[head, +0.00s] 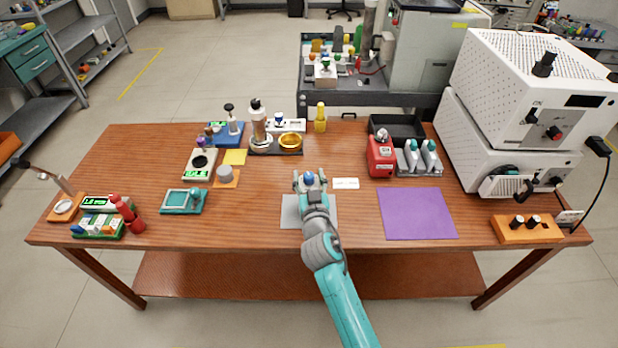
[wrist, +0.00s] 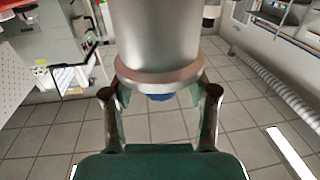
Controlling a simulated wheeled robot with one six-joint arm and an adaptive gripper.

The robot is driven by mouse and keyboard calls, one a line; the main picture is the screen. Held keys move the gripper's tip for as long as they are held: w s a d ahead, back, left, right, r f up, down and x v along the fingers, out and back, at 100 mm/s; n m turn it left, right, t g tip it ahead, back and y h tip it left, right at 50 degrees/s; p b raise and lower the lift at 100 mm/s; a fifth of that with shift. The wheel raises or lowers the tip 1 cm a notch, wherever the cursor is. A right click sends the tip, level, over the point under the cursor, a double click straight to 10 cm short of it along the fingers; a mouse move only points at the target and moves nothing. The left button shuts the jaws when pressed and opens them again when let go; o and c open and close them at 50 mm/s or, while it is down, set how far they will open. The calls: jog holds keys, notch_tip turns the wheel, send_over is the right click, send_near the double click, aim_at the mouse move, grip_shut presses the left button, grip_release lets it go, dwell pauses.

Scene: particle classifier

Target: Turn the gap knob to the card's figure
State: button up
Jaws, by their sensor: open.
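My gripper (head: 309,182) is over the grey mat at the middle of the table. In the head view a small blue piece (head: 309,177) shows between its fingers. In the wrist view the fingers (wrist: 160,100) are spread apart beside a large metallic cylinder (wrist: 158,40) with a flared rim, and blue (wrist: 160,97) shows under that rim. I cannot tell whether the fingers touch it. A small white card (head: 345,183) lies just right of my gripper; its writing is too small to read. I cannot tell which knob is the gap knob.
At the right are stacked white instruments (head: 520,95) with knobs and an orange block (head: 527,230) with black knobs. A purple mat (head: 418,213) is clear. A red container (head: 381,156) stands behind it. Green-display devices (head: 198,165) and a metal-and-gold apparatus (head: 259,125) stand left.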

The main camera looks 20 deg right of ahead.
grip_shut()
jog(key=shift+f+m+h, duration=0.2)
jog(key=shift+m+h, duration=0.1)
jog(key=shift+h, duration=0.3)
jog(key=shift+r+m+g+h, duration=0.1)
jog(key=shift+m+g+h, duration=0.2)
jog(key=shift+m+h, duration=0.25)
grip_release()
jog(key=v, duration=1.2)
